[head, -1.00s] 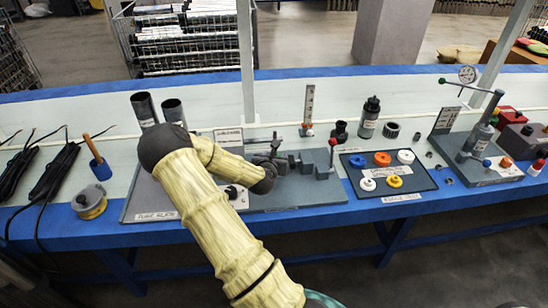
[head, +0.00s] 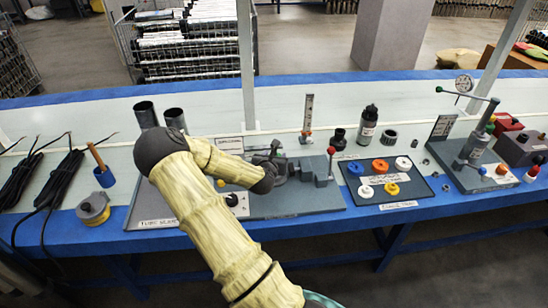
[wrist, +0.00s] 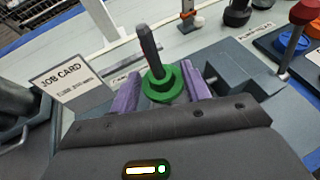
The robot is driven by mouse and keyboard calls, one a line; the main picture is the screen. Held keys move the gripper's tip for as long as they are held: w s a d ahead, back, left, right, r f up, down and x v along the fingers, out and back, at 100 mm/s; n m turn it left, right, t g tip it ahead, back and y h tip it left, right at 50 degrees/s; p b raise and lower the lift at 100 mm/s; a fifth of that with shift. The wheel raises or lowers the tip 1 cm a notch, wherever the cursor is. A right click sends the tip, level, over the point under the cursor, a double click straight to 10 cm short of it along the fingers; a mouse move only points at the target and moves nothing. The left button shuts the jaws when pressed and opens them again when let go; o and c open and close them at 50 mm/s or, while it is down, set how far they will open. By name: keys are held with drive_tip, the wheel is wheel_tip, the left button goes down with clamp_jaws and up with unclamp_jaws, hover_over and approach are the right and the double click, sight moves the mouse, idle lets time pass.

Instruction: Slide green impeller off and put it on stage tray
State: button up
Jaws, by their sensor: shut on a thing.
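The green impeller (wrist: 163,86) is in the wrist view, around a dark upright shaft (wrist: 150,50) that rises through its hub. My gripper (wrist: 165,90) has its two purple fingers on either side of the impeller, shut on it. In the head view my arm hides the impeller and the fingertips. The stage tray (head: 424,190) is a dark flat tray to the right of the grey work fixture. It holds several impellers: blue (head: 356,167), orange (head: 380,166), yellow (head: 391,189) and two white.
A red-topped post (head: 331,165) stands between my gripper and the tray. A job card (wrist: 68,83) stands left of the fingers in the wrist view. A black bottle (head: 368,127) and dark fittings stand behind the tray. A gauge stand (head: 478,140) is farther right.

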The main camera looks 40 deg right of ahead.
wheel_tip(320, 180, up, 12)
drive_tip(key=p, duration=0.9)
drive_tip(key=shift+f, duration=0.15)
idle(1.4)
drive_tip(key=shift+a, duration=0.1)
drive_tip(key=a+f+n+t+y+p, duration=0.25)
drive_tip(key=a+f+p, duration=0.2)
drive_tip(key=a, duration=0.75)
drive_tip(key=a+f+n+t+y+p, duration=0.2)
drive_tip(key=a+f+n+y+p, duration=0.3)
drive_tip(key=a, duration=0.7)
drive_tip(key=s+a+f+n+y+p, duration=0.1)
drive_tip(key=s+a+f+n+y, duration=0.1)
drive_tip(key=s+a, duration=0.4)
wheel_tip(320, 180, down, 3)
drive_tip(key=a+y, duration=0.1)
drive_tip(key=a, duration=0.1)
drive_tip(key=shift+s+a+r, duration=0.2)
drive_tip(key=shift+s+a, duration=0.1)
drive_tip(key=shift+a, duration=0.05)
